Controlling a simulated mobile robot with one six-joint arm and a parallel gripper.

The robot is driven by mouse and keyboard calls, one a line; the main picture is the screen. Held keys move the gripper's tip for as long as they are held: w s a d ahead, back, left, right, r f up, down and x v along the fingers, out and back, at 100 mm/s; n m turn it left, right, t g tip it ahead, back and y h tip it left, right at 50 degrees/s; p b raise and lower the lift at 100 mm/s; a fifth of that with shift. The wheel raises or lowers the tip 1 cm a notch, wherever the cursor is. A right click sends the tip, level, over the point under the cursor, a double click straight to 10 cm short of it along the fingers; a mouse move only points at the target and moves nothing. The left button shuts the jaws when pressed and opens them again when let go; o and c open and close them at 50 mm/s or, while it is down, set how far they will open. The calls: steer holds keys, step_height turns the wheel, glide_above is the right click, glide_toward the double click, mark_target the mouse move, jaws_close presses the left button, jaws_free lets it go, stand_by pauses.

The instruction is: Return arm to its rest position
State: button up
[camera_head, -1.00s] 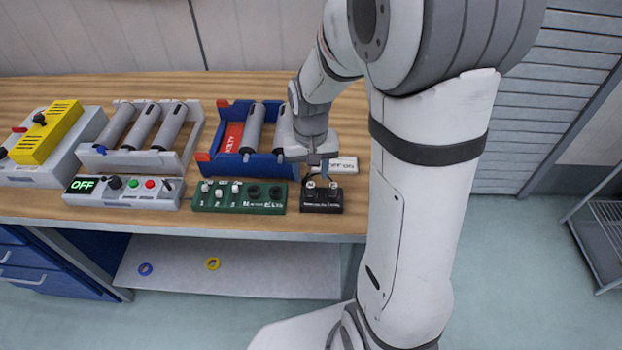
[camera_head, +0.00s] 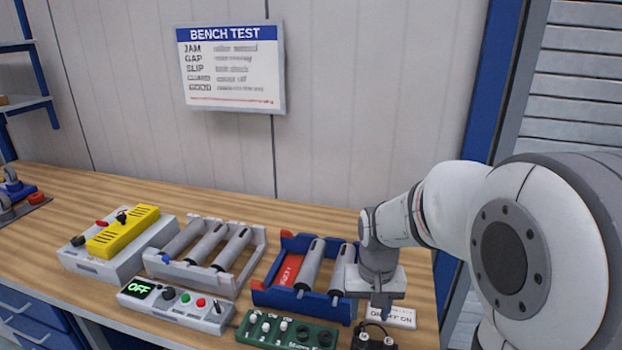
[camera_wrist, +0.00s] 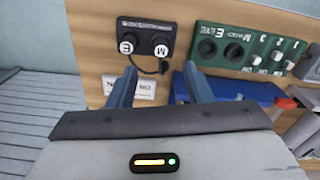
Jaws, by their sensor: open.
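My gripper (camera_head: 382,305) is at the right end of the wooden bench, above a small black box with two round knobs (camera_head: 372,340). In the wrist view my gripper (camera_wrist: 158,82) shows two blue-grey fingers spread apart with nothing between them. The black box (camera_wrist: 143,40) lies beyond the fingertips there, with a short dark cable by it. My arm reaches in from the right of the head view, bent low over the bench. Whether the fingertips touch anything is not clear.
Further left are a grey roller frame (camera_head: 190,272), a control box reading OFF (camera_head: 170,305) and a yellow-topped unit (camera_head: 122,232). A BENCH TEST sign (camera_head: 230,66) hangs behind.

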steer(key=s+r+t, duration=0.1)
steer(key=s+r, duration=0.2)
steer(key=s, duration=0.3)
steer(key=s+r+n+t, duration=0.1)
steer(key=s+r+t, duration=0.1)
steer(key=s+r, duration=0.2)
steer(key=s, duration=0.3)
steer(key=shift+d, duration=0.25)
steer(key=shift+r, duration=0.1)
stand_by(0.7)
